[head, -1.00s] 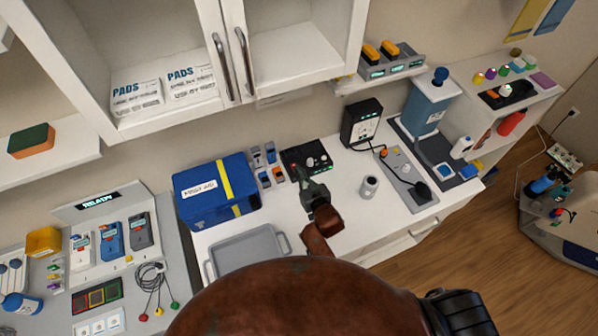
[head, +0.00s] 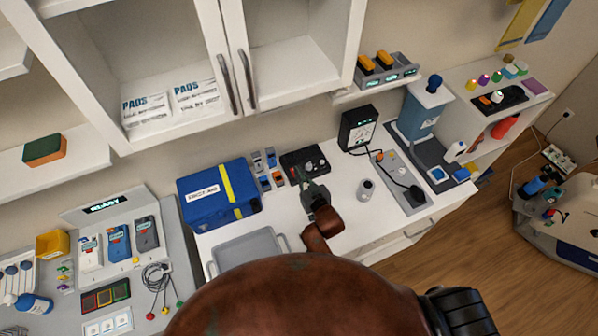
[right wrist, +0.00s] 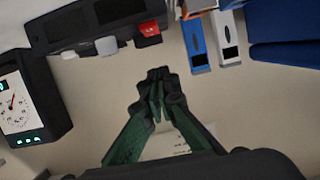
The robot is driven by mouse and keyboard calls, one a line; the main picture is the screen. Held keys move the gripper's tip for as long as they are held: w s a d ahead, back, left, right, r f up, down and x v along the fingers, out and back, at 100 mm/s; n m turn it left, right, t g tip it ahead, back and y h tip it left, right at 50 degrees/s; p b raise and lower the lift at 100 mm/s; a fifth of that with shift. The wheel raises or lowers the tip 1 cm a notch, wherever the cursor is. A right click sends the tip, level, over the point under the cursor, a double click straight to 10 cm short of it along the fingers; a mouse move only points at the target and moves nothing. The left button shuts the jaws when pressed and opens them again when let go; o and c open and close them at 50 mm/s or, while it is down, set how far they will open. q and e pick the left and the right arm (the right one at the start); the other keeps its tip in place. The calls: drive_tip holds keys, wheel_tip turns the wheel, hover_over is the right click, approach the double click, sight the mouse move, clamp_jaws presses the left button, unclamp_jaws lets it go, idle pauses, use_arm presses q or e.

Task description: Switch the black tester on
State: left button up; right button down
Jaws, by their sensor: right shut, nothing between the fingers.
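A low black box with pale knobs (head: 305,161), which looks like the black tester, sits at the back of the white counter. In the right wrist view its black body (right wrist: 95,22) shows two pale knobs and a red switch (right wrist: 148,30). I cannot tell the switch's position. My right gripper (head: 304,182) is just in front of the box. In the right wrist view its fingertips (right wrist: 158,76) are together and empty, apart from the red switch in the picture. My left gripper is not in view.
A black dial meter with lit green marks (head: 357,128) stands right of the box. Small blue and orange devices (head: 264,166) and a blue case (head: 208,206) lie left. A grey tray (head: 262,243) and a small can (head: 366,189) are in front.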

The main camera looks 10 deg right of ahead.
drive_tip(key=f+v, duration=0.2)
drive_tip(key=v, duration=0.7)
drive_tip(key=shift+s+b, duration=0.35)
drive_tip(key=shift+b, duration=0.1)
drive_tip(key=shift+d+r, duration=0.1)
drive_tip(key=shift+d, duration=0.05)
